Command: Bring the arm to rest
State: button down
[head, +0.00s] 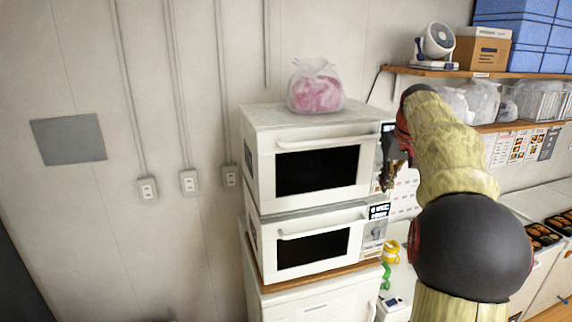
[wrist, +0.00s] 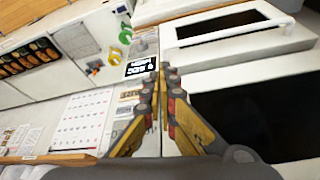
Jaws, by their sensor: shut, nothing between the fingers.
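My arm reaches up on the right of the head view, wrapped in a yellowish cover with a dark round joint. My gripper (head: 385,178) hangs at its end, in front of the right side of the two stacked white microwaves, the upper one (head: 258,135) and the lower one (head: 265,240). In the wrist view my gripper (wrist: 164,75) is shut and empty, its yellow and dark fingers together. The microwave fronts fill the right of that view. I cannot tell whether the gripper touches them.
A clear bag with pink contents (head: 316,88) sits on the upper microwave. A wooden shelf (head: 450,72) at the right holds a fan (head: 437,42), a cardboard box (head: 482,53) and blue crates (head: 525,35). Food trays (head: 542,236) lie at the far right.

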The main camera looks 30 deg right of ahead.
jog(key=s+a+f+m+b, duration=0.1)
jog(key=s+a+f+m, duration=0.15)
jog(key=f, duration=0.65)
jog(key=s+a+f+n+b, duration=0.2)
jog(key=s+a+f+b, duration=0.4)
jog(key=a, duration=0.8)
jog(key=s+a+f+n+t+y+b, duration=0.1)
jog(key=s+a+f+n+b, duration=0.2)
jog(key=s+a+f+b, duration=0.3)
jog(key=s+a+f+n+b, duration=0.2)
jog(key=s+a+f+b, duration=0.4)
jog(key=a+f+b, duration=0.7)
jog(key=a+f, duration=0.7)
jog(key=a, duration=0.2)
jog(key=shift+s+a+f+n+t+y+b, duration=0.15)
jog(key=shift+a+f+n+t+y+b, duration=0.15)
jog(key=shift+a+n+t+y, duration=0.1)
jog(key=shift+d, duration=0.15)
